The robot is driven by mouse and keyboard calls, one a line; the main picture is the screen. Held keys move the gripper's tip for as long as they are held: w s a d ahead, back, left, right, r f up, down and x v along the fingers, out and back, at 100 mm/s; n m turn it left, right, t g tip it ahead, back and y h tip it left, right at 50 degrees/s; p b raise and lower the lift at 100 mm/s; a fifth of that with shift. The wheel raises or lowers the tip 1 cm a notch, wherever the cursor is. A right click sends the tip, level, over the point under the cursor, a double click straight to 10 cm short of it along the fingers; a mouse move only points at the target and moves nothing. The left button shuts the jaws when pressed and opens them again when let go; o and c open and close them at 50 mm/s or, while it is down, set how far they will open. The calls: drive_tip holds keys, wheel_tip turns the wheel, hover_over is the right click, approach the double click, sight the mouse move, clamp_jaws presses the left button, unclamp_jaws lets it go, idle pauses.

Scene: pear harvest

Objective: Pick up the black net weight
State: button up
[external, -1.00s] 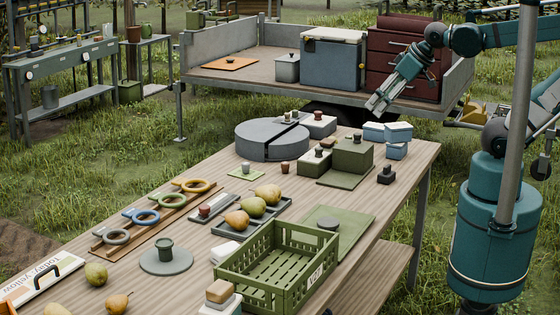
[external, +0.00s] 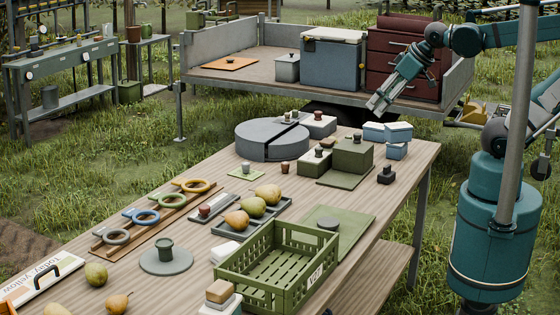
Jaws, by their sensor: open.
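A small black block with a knob on top (external: 386,176), which looks like the black net weight, stands upright on the wooden table near its right edge. My gripper (external: 376,106) is open and empty. It points down and to the left, above the far right end of the table in the picture, well apart from the black block. Fine detail of the fingertips is small in this view.
Blue-grey boxes (external: 397,150) stand just behind the black block. A green box (external: 352,156) on a green mat stands to its left. A green crate (external: 265,283) and a tray of pears (external: 222,229) lie nearer. Bare tabletop (external: 385,205) lies in front of the block.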

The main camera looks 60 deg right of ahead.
drive_tip(key=shift+f, duration=0.1)
idle(0.3)
drive_tip(key=m+g+h+b, duration=0.2)
drive_tip(key=m+g, duration=0.5)
drive_tip(key=m, duration=1.2)
hover_over(387, 166)
drive_tip(key=a, duration=0.2)
drive_tip(key=f, duration=2.1)
drive_tip(key=shift+w+d, duration=0.25)
drive_tip(key=shift+s+d+f+m, duration=0.25)
drive_tip(key=shift+d+f+m, duration=0.05)
drive_tip(key=shift+f, duration=0.35)
drive_tip(key=shift+d+f+b, duration=0.2)
drive_tip(key=shift+f+b, duration=0.25)
drive_tip(key=shift+f, duration=0.8)
drive_tip(key=shift+f, duration=0.15)
